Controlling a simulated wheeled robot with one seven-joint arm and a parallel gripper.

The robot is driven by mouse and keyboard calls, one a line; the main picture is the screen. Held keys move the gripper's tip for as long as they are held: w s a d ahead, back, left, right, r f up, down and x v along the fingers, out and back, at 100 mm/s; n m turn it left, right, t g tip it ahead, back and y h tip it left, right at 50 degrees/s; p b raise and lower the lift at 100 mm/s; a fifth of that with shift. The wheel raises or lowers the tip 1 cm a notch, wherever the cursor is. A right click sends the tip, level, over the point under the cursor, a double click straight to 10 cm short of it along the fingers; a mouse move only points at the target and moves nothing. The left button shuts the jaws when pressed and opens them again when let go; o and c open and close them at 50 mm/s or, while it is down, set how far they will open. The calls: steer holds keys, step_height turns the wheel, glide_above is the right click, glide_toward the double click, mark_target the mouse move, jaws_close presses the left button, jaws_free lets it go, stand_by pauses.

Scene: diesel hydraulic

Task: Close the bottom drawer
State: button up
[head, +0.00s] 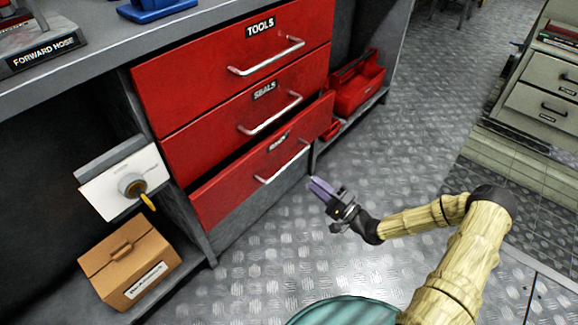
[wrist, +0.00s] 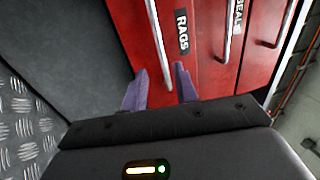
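The bottom drawer (head: 240,180), red and labelled RAGS in the wrist view (wrist: 192,70), stands a little out from the cabinet, its front proud of the drawers above. Its silver bar handle (head: 283,166) runs along the front. In the wrist view the handle (wrist: 158,45) passes between my two purple fingers. My gripper (head: 319,186) is in front of the drawer, to the right of the handle in the head view, and looks apart from it. In the wrist view my gripper (wrist: 161,75) has its fingers spread with nothing held. Whether they touch the drawer cannot be told.
The SEALS drawer (head: 225,117) and TOOLS drawer (head: 205,68) above look shut. A red toolbox (head: 358,88) sits on the shelf at right. A cardboard box (head: 130,262) and a white panel with a knob (head: 122,180) are at left. The metal floor (head: 290,250) in front is clear.

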mark_target(289, 162)
steer(key=b+x, duration=0.3)
steer(key=x, duration=0.8)
steer(key=shift+w+a+b, duration=0.1)
steer(key=shift+b, duration=0.2)
steer(key=shift+w+a+r, duration=0.15)
steer(key=shift+w+a, duration=0.05)
steer(key=shift+a, duration=0.05)
jaws_close()
